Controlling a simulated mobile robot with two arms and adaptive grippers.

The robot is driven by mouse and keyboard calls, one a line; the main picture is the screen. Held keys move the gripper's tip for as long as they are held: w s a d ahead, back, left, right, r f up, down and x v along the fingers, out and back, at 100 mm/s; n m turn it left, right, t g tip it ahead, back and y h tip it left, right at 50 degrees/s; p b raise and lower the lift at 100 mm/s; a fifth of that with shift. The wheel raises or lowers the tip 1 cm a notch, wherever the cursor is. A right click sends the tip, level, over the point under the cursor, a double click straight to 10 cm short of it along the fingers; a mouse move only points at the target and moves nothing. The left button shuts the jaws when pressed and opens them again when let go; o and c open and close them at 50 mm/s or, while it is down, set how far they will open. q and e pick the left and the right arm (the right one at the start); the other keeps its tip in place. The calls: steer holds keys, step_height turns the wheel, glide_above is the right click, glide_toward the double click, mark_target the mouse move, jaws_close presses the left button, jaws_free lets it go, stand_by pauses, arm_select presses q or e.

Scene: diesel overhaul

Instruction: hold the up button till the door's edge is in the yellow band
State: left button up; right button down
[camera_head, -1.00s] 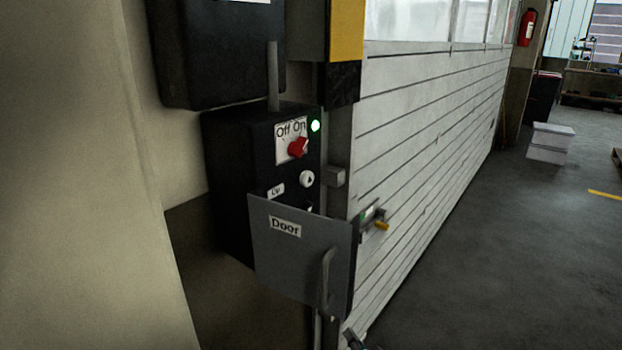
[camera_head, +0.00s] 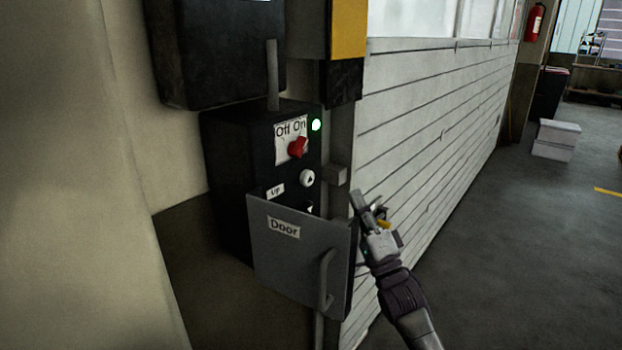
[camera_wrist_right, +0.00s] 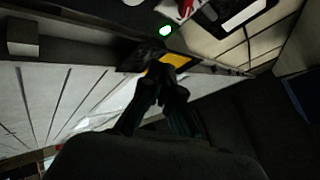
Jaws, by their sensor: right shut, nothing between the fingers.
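The white up button (camera_head: 307,178), marked with a black arrow, sits on the dark control box (camera_head: 228,165) above the label "Up". The slatted white door (camera_head: 425,130) runs away to the right; its lower edge does not show clearly. A yellow band (camera_head: 348,28) with black below it is on the post at the top. My right gripper (camera_head: 361,203) is shut and empty, right of and below the button, apart from it, in front of the door. Its shut fingers (camera_wrist_right: 162,88) show in the right wrist view. My left gripper is not in view.
A grey flap (camera_head: 285,255) labelled "Door" stands open from the box, partly hiding its lower controls. A red knob (camera_head: 298,148) points between "Off" and "On" labels, beside a lit green lamp (camera_head: 316,125).

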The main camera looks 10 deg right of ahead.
mark_target(307, 178)
steer(key=shift+s+r, duration=0.1)
steer(key=shift+r, duration=0.25)
steer(key=w+a+b, duration=0.4)
steer(key=w+a, duration=0.1)
steer(key=w, duration=0.2)
steer(key=shift+a, duration=0.25)
steer(key=shift+w, duration=0.1)
stand_by(1.4)
steer(key=shift+w+a+b, duration=0.25)
steer(key=shift+b, duration=0.05)
